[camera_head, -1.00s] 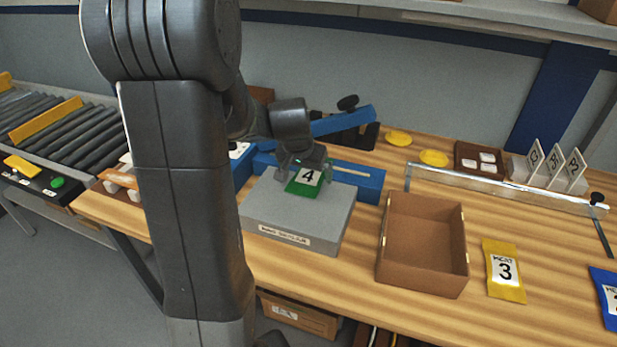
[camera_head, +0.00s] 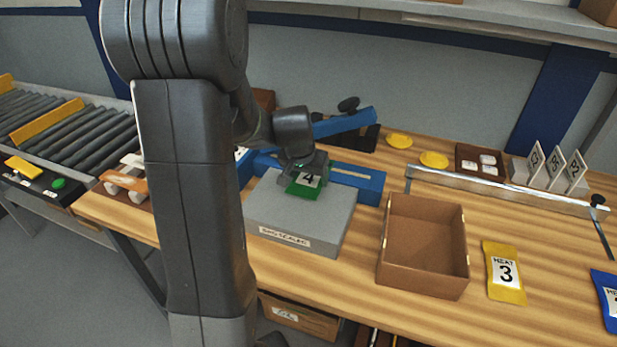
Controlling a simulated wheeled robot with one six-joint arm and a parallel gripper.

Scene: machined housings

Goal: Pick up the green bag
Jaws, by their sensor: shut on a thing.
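The green bag (camera_head: 302,192) has a white label with a 4. It shows over the grey block (camera_head: 295,218), which has a white label on its front. My gripper (camera_head: 305,172) is shut on the green bag from above, and its fingers partly hide the bag. I cannot tell whether the bag touches the top of the block or hangs just above it.
An open brown box (camera_head: 424,250) stands right of the block. A blue sealer-like device (camera_head: 357,183) sits behind the block. A metal rail (camera_head: 500,192) crosses the table at the back right.

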